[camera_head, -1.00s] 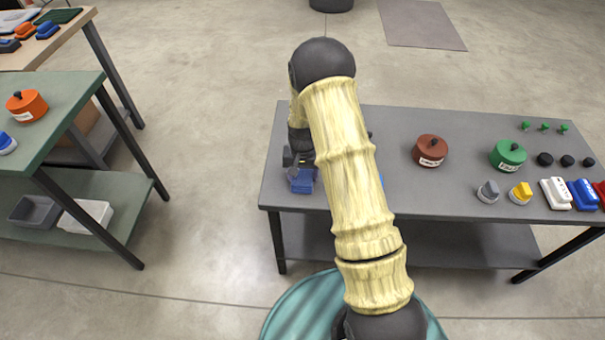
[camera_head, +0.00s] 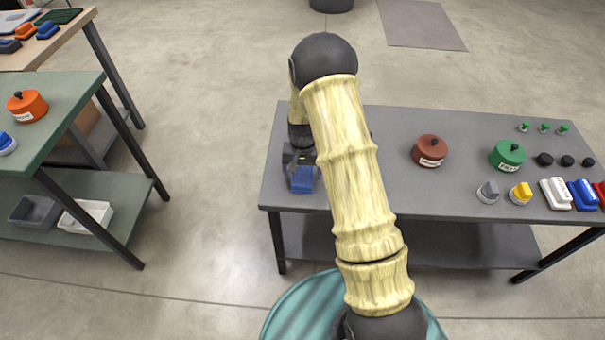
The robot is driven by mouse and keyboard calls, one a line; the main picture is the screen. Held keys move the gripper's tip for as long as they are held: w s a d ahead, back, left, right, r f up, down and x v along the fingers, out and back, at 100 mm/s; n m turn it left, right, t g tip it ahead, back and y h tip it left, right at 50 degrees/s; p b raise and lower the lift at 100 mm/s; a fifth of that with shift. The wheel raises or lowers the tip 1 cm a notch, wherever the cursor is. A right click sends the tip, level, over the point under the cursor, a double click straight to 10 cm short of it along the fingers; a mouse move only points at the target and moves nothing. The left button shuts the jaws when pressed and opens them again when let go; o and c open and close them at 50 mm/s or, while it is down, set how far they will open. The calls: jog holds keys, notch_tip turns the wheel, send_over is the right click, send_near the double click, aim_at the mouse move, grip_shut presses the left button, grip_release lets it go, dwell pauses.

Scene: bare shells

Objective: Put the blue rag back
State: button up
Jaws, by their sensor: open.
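A small blue object (camera_head: 303,180), perhaps the blue rag, shows at the left front of the grey table (camera_head: 410,195). It is too small to tell cloth from a solid piece. My gripper (camera_head: 301,169) is over that left end, right at the blue object, with its jaws open. I cannot tell whether the fingers touch it or stand around it. My pale yellow arm crosses the table in front of the camera and hides the strip just right of the gripper.
A brown lidded pot (camera_head: 430,151) and a green one (camera_head: 508,155) stand right of my arm. Knobs, pucks and a blue brush-like block (camera_head: 582,195) fill the right end. A green bench (camera_head: 60,115) stands at left, holding an orange pot (camera_head: 27,105). Open floor lies between.

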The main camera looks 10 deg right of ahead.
aim_at(303, 175)
notch_tip(303, 175, up, 10)
jog(key=shift+r, duration=0.25)
dwell(0.5)
jog(key=shift+r, duration=0.1)
jog(key=s+r+n+t, duration=0.1)
jog(key=s+r, duration=0.4)
jog(key=s, duration=0.5)
jog(key=s+r+n+t, duration=0.1)
jog(key=s+r, duration=0.3)
jog(key=s, duration=0.7)
jog(key=shift+r+n+t, duration=0.3)
jog(key=shift+r+n, duration=0.05)
jog(key=shift+n, duration=0.45)
